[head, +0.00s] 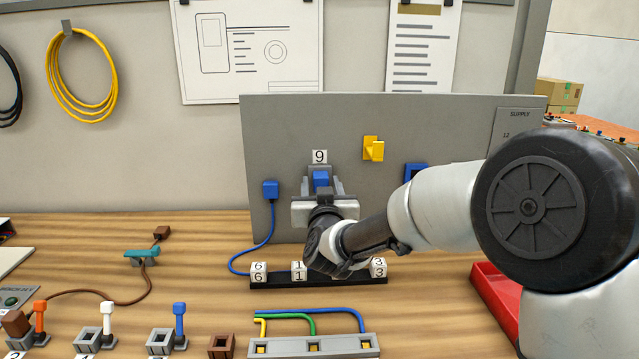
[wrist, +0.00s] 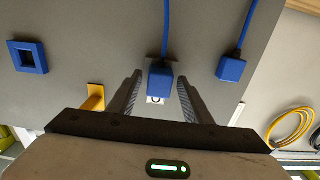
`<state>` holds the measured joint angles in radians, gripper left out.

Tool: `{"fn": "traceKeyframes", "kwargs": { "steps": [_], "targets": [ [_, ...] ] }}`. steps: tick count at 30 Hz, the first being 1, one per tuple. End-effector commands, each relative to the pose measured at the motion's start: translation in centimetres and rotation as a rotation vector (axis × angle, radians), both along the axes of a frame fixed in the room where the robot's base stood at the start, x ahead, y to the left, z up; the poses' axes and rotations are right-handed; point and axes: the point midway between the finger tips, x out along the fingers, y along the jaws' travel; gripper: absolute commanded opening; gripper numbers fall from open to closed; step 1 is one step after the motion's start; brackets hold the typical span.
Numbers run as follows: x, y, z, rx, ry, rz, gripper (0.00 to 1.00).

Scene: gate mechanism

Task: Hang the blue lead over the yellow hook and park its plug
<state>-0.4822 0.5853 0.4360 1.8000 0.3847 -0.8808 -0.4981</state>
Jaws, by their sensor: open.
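The blue plug (head: 321,178) sits at the grey panel under the label 9; in the wrist view the plug (wrist: 161,82) has its lead attached. My gripper (head: 322,190) is open, with one finger on each side of the plug and small gaps showing in the wrist view (wrist: 160,95). The blue lead (head: 268,245) runs down from a blue block (head: 271,190) on the panel's left and passes out of sight behind the numbered cubes. The yellow hook (head: 373,149) is bare, up and right of the plug. A blue square socket (head: 414,172) is farther right, partly hidden by my arm.
A black strip with numbered cubes (head: 259,272) lies below my gripper. Several coloured switches (head: 108,315) and a grey block with coloured wires (head: 313,346) stand at the front. A red tray (head: 495,305) is at right.

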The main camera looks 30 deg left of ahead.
Motion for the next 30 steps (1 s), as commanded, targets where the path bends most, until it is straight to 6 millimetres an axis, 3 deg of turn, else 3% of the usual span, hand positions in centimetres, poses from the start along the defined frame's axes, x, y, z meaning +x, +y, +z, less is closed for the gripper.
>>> {"fn": "traceKeyframes", "kwargs": {
  "steps": [5,12,13,30],
  "targets": [
    [0.02,-0.01,0.01,0.0,0.0,0.0,0.45],
    [0.02,-0.02,-0.01,0.0,0.0,0.0,0.07],
    [0.02,-0.02,0.03,0.0,0.0,0.0,0.04],
    [-0.48,-0.32,-0.02,0.0,0.0,0.0,0.04]
  ]
}}
